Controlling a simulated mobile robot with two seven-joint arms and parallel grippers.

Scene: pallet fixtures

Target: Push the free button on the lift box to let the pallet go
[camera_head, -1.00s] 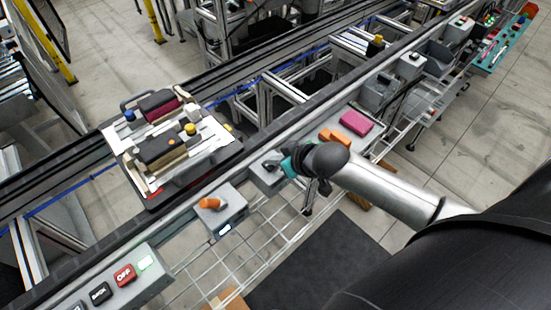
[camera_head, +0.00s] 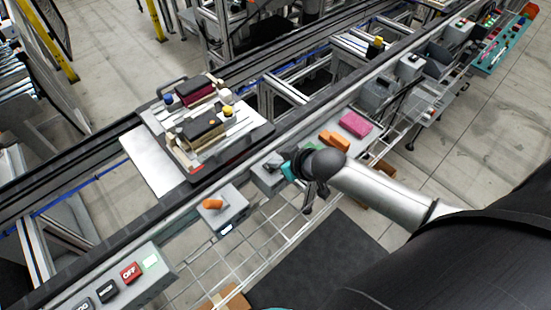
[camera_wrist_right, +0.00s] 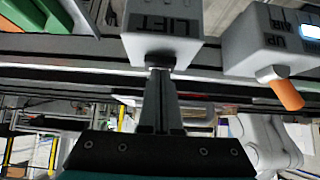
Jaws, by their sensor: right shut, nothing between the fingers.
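The lift box (camera_wrist_right: 163,28), a light grey box marked LIFT, fills the top middle of the right wrist view. My right gripper (camera_wrist_right: 160,74) is shut and empty, its narrow fingertips at the dark part on the box's near face. They look to be touching it, but the button itself is hidden behind them. In the head view the lift box (camera_head: 266,180) is partly covered by my right gripper (camera_head: 287,168). The pallet (camera_head: 258,133) stands on the conveyor, carrying a white board with maroon and black blocks. My left gripper is out of view.
A grey box with an orange lever (camera_head: 212,204) stands beside the lift box; its lever (camera_wrist_right: 287,95) also shows in the wrist view. A bare pale plate (camera_head: 152,162) lies left of the pallet. A panel with a red OFF button (camera_head: 130,271) is at lower left.

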